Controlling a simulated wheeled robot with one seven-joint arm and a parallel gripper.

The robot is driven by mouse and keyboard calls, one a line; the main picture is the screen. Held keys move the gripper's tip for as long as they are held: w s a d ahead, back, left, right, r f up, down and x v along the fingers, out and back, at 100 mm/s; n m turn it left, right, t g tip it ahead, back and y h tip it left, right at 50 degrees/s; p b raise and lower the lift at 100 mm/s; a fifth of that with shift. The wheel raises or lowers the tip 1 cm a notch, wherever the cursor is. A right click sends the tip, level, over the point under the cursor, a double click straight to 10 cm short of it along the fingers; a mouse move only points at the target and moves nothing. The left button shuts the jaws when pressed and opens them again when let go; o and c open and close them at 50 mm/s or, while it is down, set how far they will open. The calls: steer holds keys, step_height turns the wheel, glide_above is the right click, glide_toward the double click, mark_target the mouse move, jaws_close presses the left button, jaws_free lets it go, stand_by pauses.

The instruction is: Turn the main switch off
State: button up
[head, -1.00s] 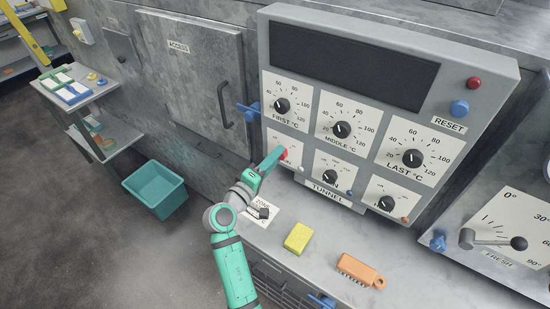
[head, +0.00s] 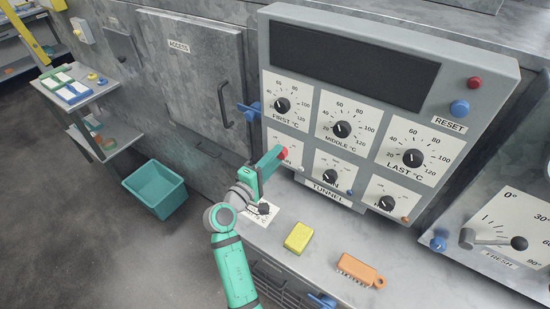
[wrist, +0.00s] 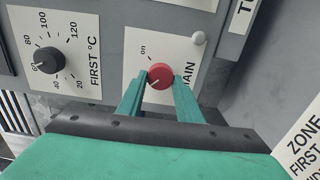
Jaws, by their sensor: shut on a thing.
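The main switch is a red round knob (wrist: 160,76) on a white plate (wrist: 140,34) of the grey panel. In the wrist view "on" is printed at the knob's upper left, and a small pale mark on the knob seems to point lower left. The MAIN lettering is partly covered by a finger. My gripper (wrist: 160,84) has one green finger on each side of the knob and is shut on it. In the head view my gripper (head: 276,160) reaches the plate from the lower left, with the red knob (head: 283,153) at its tip.
A pale round lamp (wrist: 198,38) sits on the same plate. The FIRST °C dial (head: 282,105) is just above, and a blue handle (head: 249,110) sticks out at the panel's left. A yellow sponge (head: 298,237) and an orange brush (head: 360,270) lie on the ledge below.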

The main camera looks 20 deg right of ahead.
steer(key=o, duration=1)
steer(key=shift+w, duration=0.15)
steer(key=shift+v, duration=5.45)
